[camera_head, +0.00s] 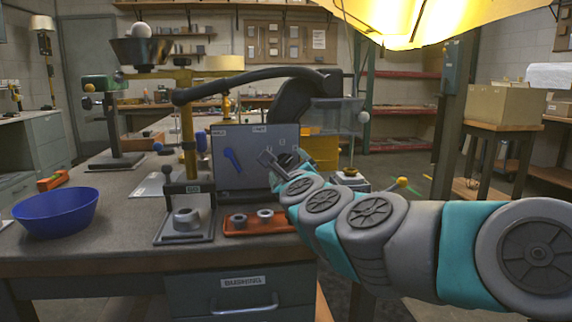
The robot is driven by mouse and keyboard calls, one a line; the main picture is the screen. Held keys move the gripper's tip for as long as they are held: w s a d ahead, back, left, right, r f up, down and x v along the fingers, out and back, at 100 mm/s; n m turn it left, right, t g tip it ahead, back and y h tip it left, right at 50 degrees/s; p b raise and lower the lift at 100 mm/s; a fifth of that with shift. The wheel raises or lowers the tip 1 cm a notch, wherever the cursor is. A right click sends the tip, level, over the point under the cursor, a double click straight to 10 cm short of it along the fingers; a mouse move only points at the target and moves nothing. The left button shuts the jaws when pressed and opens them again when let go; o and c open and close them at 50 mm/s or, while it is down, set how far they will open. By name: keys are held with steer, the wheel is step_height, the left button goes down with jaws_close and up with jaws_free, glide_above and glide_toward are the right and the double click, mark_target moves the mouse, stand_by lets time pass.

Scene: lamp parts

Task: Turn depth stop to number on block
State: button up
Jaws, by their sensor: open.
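A small stand with a post and a dark block (190,204) sits near the bench's front. The block bears a small label (193,188) whose marking is too small to read surely. A grey ring-shaped part (187,219) sits on its base plate. Behind it a grey panel (255,150) carries a blue lever-like piece (232,160), tilted, with small labels above. I cannot tell which part is the depth stop. My gripper (273,164), open, is in front of the panel's right part, to the right of the blue piece. Nothing shows between its fingers.
A blue bowl (57,212) stands at the bench's left. An orange tray (259,223) with grey rings lies below my gripper. A dark curved arm (250,76) spans above the panel. A lit yellow shade (410,18) hangs at upper right.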

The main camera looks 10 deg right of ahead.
steer(key=shift+w+a, duration=0.1)
steer(key=shift+w, duration=0.9)
steer(key=shift+c, duration=0.2)
steer(key=c, duration=1.3)
